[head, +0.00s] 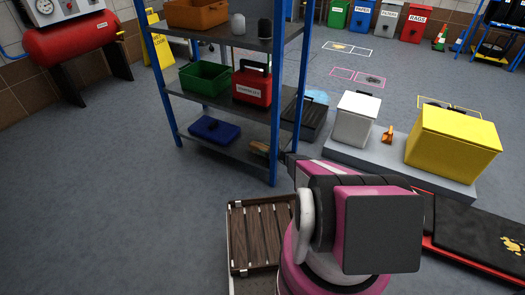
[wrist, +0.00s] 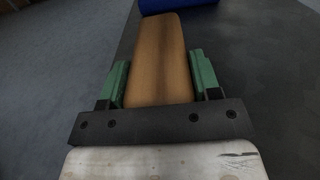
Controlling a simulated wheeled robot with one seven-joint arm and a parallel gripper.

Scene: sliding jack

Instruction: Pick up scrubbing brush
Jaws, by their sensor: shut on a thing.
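The scrubbing brush (wrist: 160,62) shows in the wrist view as a long brown wooden block. My gripper (wrist: 160,82) has its two green-padded fingers on either side of the block, shut on it. In the head view the brush (head: 258,147) is a small brown piece at the right end of the bottom shelf (head: 218,148), beside the front blue post. My arm covers part of this area, and the fingers are hard to make out there. The bristles are not visible.
The blue-posted shelf rack (head: 273,110) stands close around the brush. A blue bin (head: 214,130) lies on the bottom shelf to the left. Above are a green crate (head: 205,77) and a red box (head: 252,85). A wooden-slatted crate (head: 262,236) sits on the floor in front.

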